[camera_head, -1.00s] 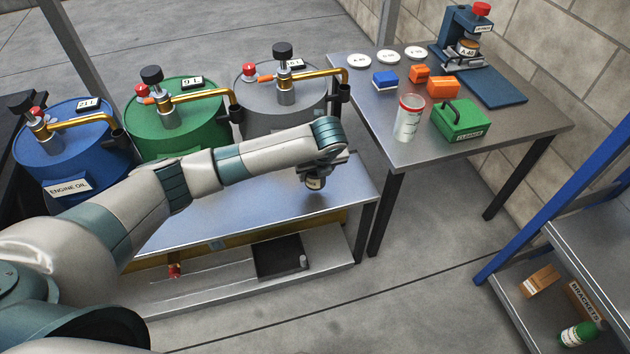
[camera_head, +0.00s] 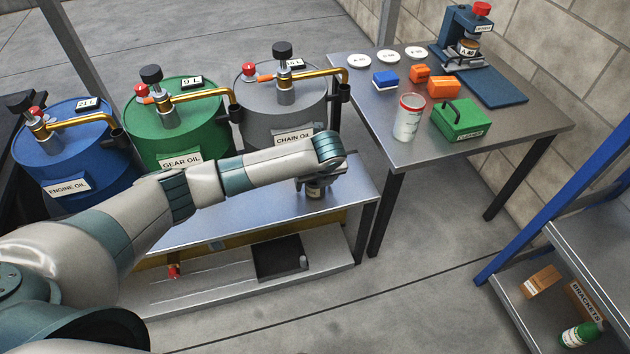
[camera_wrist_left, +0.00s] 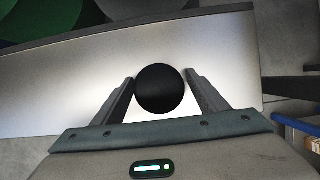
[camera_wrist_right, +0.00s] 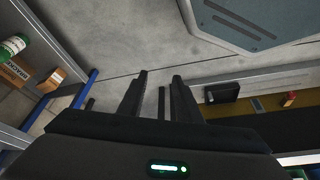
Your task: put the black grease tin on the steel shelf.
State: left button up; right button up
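The black grease tin (camera_head: 313,191), with a pale label, is at the right end of the steel surface (camera_head: 240,213) in front of the drums. My left gripper (camera_wrist_left: 160,80) comes down over it, mostly hidden behind my wrist in the head view. In the left wrist view, the tin's round black top (camera_wrist_left: 160,90) sits between the two fingers, which appear to touch its sides. Whether its base rests on the surface is hard to tell. My right gripper (camera_wrist_right: 160,78) is open and empty. A rack with blue posts and grey steel shelves (camera_head: 590,238) stands at right.
Blue (camera_head: 72,150), green (camera_head: 180,130) and grey (camera_head: 278,110) drums with taps stand behind the surface. A bench (camera_head: 385,115) at back right holds a jar (camera_head: 408,118), green case (camera_head: 460,120) and small boxes. The rack's lower shelf holds boxes (camera_head: 542,281) and a green bottle (camera_head: 580,333).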

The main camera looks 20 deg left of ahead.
pick_arm(q)
jog(key=shift+r, duration=0.1)
jog(key=shift+s+d+r, duration=0.1)
jog(key=shift+r, duration=0.45)
jog(key=p+v, duration=0.1)
jog(key=v, duration=1)
jog(key=shift+p, duration=0.35)
pick_arm(e)
jog(key=shift+s+d+f+g+h, duration=0.15)
jog(key=shift+s+d+g, duration=0.1)
jog(key=shift+d, duration=0.25)
jog(key=shift+s+d+f+g+h, duration=0.15)
jog(key=shift+d+g, duration=0.1)
jog(key=shift+d, duration=0.25)
jog(key=shift+r, duration=0.1)
pick_arm(q)
jog(key=shift+f, duration=0.1)
pick_arm(e)
jog(key=shift+s+a, duration=0.1)
jog(key=shift+s, duration=0.2)
jog(key=shift+s, duration=0.1)
